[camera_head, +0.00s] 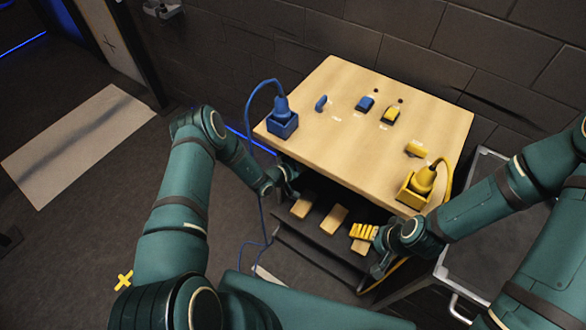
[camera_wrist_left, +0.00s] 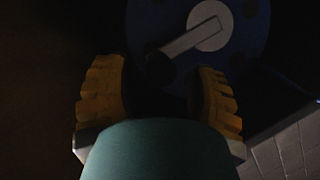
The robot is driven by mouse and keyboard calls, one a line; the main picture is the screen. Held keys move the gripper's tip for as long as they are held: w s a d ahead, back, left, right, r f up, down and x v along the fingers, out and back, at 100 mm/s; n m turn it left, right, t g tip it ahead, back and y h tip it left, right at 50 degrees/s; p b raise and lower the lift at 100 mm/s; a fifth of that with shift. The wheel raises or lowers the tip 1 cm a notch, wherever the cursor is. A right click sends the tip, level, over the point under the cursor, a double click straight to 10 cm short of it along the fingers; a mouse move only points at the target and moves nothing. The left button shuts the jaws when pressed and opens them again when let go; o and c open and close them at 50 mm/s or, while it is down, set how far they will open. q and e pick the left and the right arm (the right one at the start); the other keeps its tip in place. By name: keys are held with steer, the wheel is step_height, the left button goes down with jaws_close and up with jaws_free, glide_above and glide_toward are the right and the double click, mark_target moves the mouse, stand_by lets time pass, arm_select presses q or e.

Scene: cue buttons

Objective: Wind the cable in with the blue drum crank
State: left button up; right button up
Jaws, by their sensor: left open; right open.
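The blue drum (camera_wrist_left: 250,35) shows in the left wrist view, with a pale crank arm (camera_wrist_left: 190,38) running from its light hub to a dark knob (camera_wrist_left: 160,68). My left gripper (camera_wrist_left: 160,95) is open, its yellow-padded fingers either side of the knob's line; whether they touch it I cannot tell. In the head view my left gripper (camera_head: 291,181) is at the table's front left edge, and the drum is not visible there. The blue cable (camera_head: 257,190) loops from a blue plug (camera_head: 282,108) and hangs down left of the table. My right gripper (camera_head: 379,264) is open, low near the front right.
The wooden table (camera_head: 330,150) carries blue and yellow buttons, a blue socket box (camera_head: 283,127) and a yellow plug (camera_head: 424,180) in its box. A dark shelf (camera_head: 320,240) with wooden blocks is below the front edge. A grey cart (camera_head: 480,240) stands at the right.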

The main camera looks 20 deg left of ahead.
arm_select(q)
steer(key=v, duration=0.9)
steer(key=shift+s+a, duration=0.2)
steer(key=shift+s, duration=0.1)
steer(key=s+d+f+m+g+h+b, duration=0.1)
steer(key=s+d+f+g+h+b, duration=0.15)
steer(key=s+d+g, duration=0.9)
steer(key=s+a+r+t+y+b, duration=0.1)
steer(key=s+a+y+b, duration=0.2)
steer(key=s+y+b, duration=0.3)
steer(key=shift+s+r+y+b, duration=0.3)
steer(key=shift+s+y, duration=0.35)
steer(key=shift+s, duration=0.6)
